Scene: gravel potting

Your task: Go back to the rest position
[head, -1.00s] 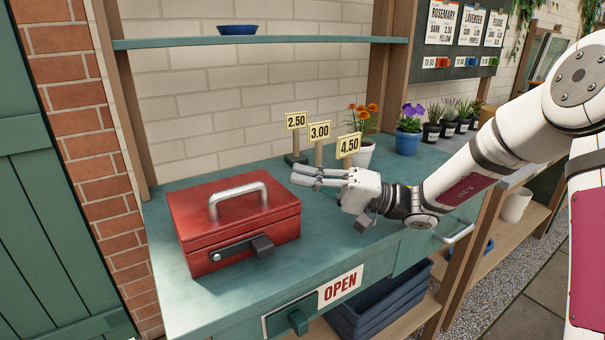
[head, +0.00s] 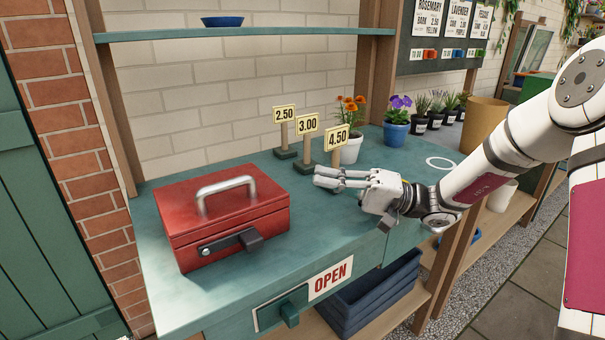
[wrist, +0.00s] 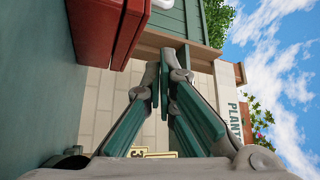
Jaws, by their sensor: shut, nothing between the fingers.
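My gripper (head: 328,178) is shut and empty. It hovers over the green counter (head: 225,295), right of the red cash box and in front of the price signs. In the wrist view its fingers (wrist: 163,75) come together at the tips. The red cash box (head: 225,222) stands closed on the left of the counter with its metal handle up; part of it also shows in the wrist view (wrist: 100,25). My fingers are apart from the box.
An orange-flowered pot (head: 350,152) and a blue pot (head: 396,133) stand behind. A tan container (head: 484,125) is near my forearm. Blue crates (head: 365,300) sit below. The counter's front middle is clear.

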